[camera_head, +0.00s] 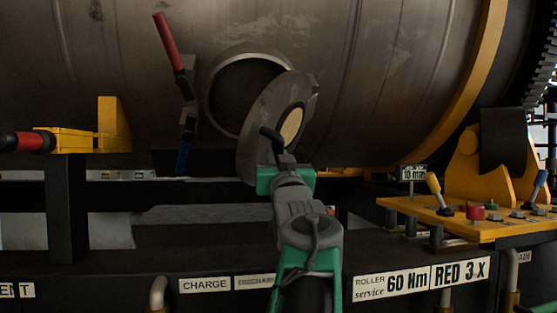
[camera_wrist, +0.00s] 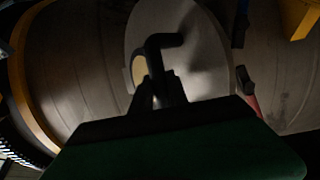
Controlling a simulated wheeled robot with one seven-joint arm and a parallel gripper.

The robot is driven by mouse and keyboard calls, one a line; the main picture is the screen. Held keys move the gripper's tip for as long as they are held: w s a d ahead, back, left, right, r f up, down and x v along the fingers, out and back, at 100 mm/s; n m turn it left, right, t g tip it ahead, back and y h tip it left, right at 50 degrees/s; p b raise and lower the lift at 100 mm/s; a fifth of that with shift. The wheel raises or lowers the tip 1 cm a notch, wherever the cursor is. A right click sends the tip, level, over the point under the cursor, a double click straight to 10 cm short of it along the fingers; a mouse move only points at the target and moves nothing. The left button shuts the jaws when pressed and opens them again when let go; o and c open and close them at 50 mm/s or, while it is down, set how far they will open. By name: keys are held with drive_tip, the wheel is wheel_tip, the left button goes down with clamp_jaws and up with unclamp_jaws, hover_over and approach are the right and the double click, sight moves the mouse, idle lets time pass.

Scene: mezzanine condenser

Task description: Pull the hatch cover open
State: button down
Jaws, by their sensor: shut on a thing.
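The hatch cover (camera_head: 262,112) is a round grey metal disc with a tan round patch, standing swung out at an angle from the drum. Behind it the round hatch opening (camera_head: 232,85) shows dark inside its raised rim. The cover's black bent handle (camera_head: 270,134) sticks out toward me. My gripper (camera_head: 283,160) is at the lower part of the cover, shut on the handle. In the wrist view the handle (camera_wrist: 160,50) rises from between my fingers (camera_wrist: 158,92), with the pale cover (camera_wrist: 195,45) behind it. The exact finger contact is dark.
A lever with a red grip (camera_head: 167,40) stands left of the opening, with a blue-ended part (camera_head: 184,150) below. A yellow control panel (camera_head: 480,222) with levers and knobs is at right. A yellow bracket (camera_head: 112,125) is at left. A labelled rail (camera_head: 210,285) runs across the front.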

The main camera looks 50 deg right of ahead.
drive_tip(key=shift+s+r, duration=0.1)
drive_tip(key=c, duration=1.5)
unclamp_jaws()
drive_tip(key=shift+d, duration=0.15)
drive_tip(key=shift+o, duration=1)
drive_tip(key=b+v, duration=0.1)
drive_tip(key=v, duration=0.7)
drive_tip(key=shift+b, duration=0.4)
